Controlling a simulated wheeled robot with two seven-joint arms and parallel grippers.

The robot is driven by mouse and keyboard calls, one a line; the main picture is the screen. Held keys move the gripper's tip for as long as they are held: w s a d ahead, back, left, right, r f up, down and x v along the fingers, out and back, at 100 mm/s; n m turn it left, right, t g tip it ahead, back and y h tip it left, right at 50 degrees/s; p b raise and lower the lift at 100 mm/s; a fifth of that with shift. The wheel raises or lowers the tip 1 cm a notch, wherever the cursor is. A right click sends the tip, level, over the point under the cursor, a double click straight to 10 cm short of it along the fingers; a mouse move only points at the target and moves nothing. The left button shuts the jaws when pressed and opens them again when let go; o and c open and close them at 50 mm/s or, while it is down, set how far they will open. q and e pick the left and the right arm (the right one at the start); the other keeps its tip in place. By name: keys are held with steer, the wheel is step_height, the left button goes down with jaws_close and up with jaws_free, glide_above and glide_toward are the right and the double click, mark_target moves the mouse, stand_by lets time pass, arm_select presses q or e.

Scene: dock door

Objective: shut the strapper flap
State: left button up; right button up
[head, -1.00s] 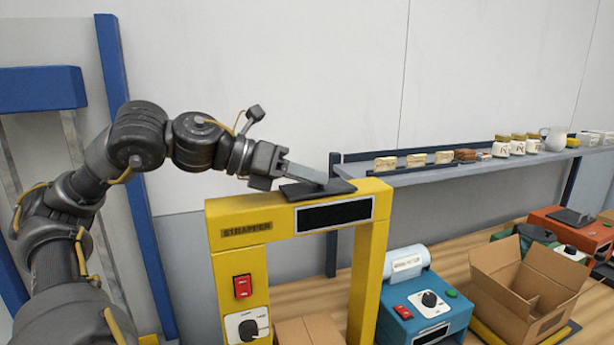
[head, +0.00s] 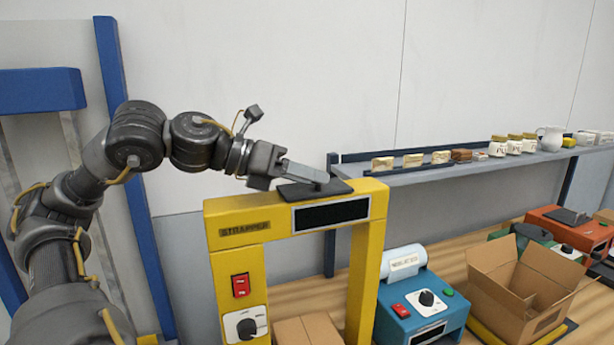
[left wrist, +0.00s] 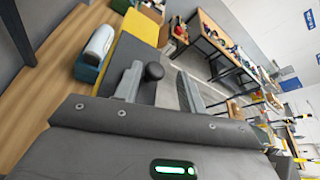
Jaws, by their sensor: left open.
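The strapper (head: 236,222) is a yellow arch with a dark display, a red switch and a dial. Its dark flap (head: 340,187) lies flat or nearly flat on top of the arch; I cannot tell if it is fully down. In the left wrist view the flap (left wrist: 127,52) carries a round black knob (left wrist: 153,71). My left gripper (head: 322,177) is low over the flap. Its open fingers (left wrist: 159,72) show on either side of the knob in the wrist view; contact cannot be told. My right gripper is out of view.
A brown carton (head: 308,332) sits under the arch. A blue machine (head: 425,308) and an open box (head: 520,290) stand to the right on the wooden bench. A shelf (head: 420,174) with jars and small blocks runs behind. A blue post (head: 140,180) stands at left.

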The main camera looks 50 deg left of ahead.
mark_target(285, 193)
arm_select(q)
steer(key=shift+f, duration=0.1)
steer(key=shift+a, duration=0.1)
steer(key=b+v, duration=0.3)
steer(key=shift+s+a+b, duration=0.25)
steer(key=shift+a+b, duration=0.1)
steer(key=shift+b, duration=0.05)
steer(key=b+v, duration=0.1)
steer(key=v, duration=0.2)
steer(key=b+v, duration=0.1)
steer(key=v, duration=0.2)
steer(key=shift+s+d, duration=0.1)
steer(key=shift+d, duration=0.15)
steer(key=shift+s+a+r, duration=0.3)
steer(key=shift+s+r, duration=0.1)
steer(key=shift+r, duration=0.1)
steer(key=shift+w+d, duration=0.1)
